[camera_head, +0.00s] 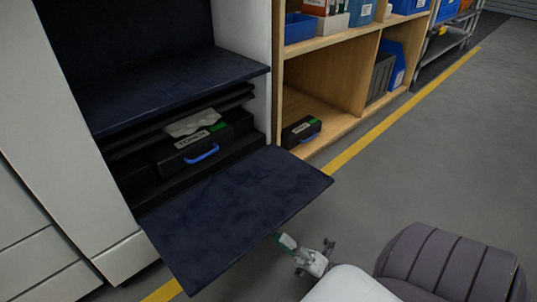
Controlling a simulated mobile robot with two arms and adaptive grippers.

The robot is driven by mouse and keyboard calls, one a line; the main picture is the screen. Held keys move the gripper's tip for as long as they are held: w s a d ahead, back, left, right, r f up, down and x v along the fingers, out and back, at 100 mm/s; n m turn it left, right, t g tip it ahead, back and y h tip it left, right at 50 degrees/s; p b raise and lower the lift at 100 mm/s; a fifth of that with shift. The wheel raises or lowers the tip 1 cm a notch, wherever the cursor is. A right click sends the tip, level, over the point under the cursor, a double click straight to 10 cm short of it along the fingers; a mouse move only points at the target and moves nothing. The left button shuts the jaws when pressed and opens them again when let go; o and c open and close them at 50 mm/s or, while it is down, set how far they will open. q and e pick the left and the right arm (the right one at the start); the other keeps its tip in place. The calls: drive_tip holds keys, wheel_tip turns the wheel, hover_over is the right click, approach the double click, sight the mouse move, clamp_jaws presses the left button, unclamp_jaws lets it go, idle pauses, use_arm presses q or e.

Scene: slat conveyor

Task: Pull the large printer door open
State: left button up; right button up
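The large printer door (235,215) is a dark blue panel on the printer (236,30). It is swung down and sticks out flat from the printer front, over the floor. The compartment behind it is exposed, with a black toner box (180,158) that has a blue handle. My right gripper (308,247) is just beyond the door's front right edge, lower in the picture. Its two fingers are spread and nothing shows between them. I cannot tell whether a finger touches the door edge. My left gripper is not in view.
A wooden shelf (345,75) with blue bins stands right of the printer. A second black box (301,131) with a blue handle sits on its lower board. A yellow line (390,122) runs along the floor. The grey floor at right is clear.

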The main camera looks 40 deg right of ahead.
drive_tip(key=s+d, duration=0.5)
drive_tip(key=s, duration=0.3)
idle(0.4)
